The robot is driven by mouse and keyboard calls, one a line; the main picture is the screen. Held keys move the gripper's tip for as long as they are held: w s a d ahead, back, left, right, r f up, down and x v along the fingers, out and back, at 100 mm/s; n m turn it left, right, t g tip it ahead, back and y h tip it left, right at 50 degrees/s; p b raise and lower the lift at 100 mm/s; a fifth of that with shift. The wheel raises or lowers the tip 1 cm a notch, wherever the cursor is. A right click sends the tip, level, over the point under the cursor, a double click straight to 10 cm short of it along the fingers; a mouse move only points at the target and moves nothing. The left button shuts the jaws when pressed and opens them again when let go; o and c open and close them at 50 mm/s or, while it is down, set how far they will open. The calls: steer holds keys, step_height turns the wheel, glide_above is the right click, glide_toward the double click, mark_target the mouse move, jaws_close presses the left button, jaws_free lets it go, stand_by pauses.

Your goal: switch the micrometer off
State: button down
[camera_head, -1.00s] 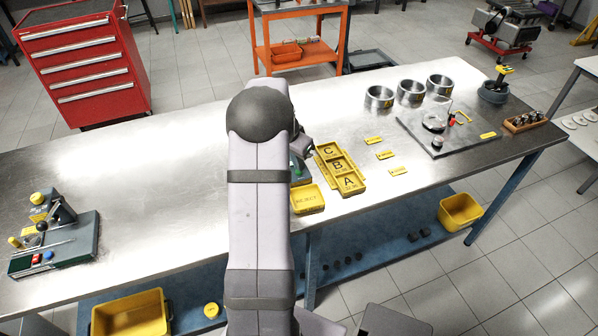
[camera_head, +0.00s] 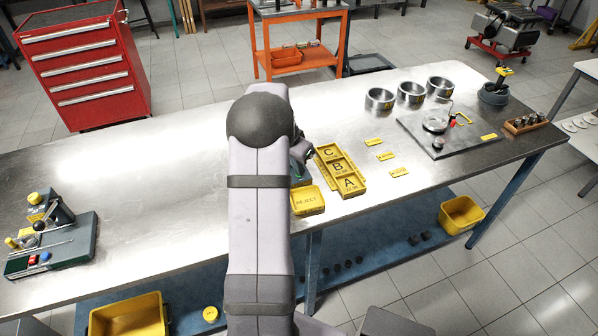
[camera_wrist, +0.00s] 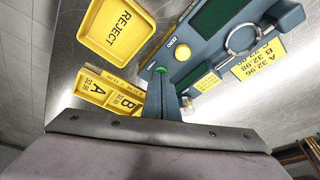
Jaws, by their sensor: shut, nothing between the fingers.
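The micrometer (camera_wrist: 208,70) is a blue-grey bench unit with a dark green display (camera_wrist: 215,12), a yellow ZERO button (camera_wrist: 182,52) and a round metal ring. A green button (camera_wrist: 160,70) sits at its near-left end in the wrist view. My gripper (camera_wrist: 163,83) is shut and empty, its tips right by the green button. I cannot tell whether they touch it. In the head view my arm hides most of the micrometer; a small part (camera_head: 301,174) shows at the arm's right side.
A yellow REJECT tray (camera_head: 307,200) and a yellow A/B/C tray (camera_head: 361,188) lie close to the micrometer. Yellow labels (camera_head: 380,156), metal rings (camera_head: 411,93) and a grey plate (camera_head: 462,143) lie further right. A fixture (camera_head: 52,240) stands far left; the bench between is clear.

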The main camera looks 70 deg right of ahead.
steer(key=shift+a+r+p, duration=0.1)
steer(key=shift+r+p, duration=0.4)
steer(key=shift+p, duration=0.15)
steer(key=shift+r+p, duration=1.2)
steer(key=shift+r, duration=0.85)
steer(key=shift+w+a, duration=0.1)
steer(key=shift+w, duration=0.15)
steer(key=w+a+r+n+t+y, duration=0.1)
steer(key=w+a+n, duration=0.5)
steer(key=a, duration=0.8)
steer(key=w+a+r+n+y, duration=0.1)
steer(key=w+a+n, duration=0.5)
steer(key=a, duration=0.8)
steer(key=s+a+n, duration=0.4)
steer(key=a, duration=0.7)
steer(key=s+a+n+y, duration=0.1)
steer(key=s+a+n, duration=0.3)
steer(key=a, duration=0.6)
steer(key=shift+s+a+f+n, duration=0.15)
steer(key=shift+a+f+n, duration=0.25)
steer(key=shift+n, duration=0.1)
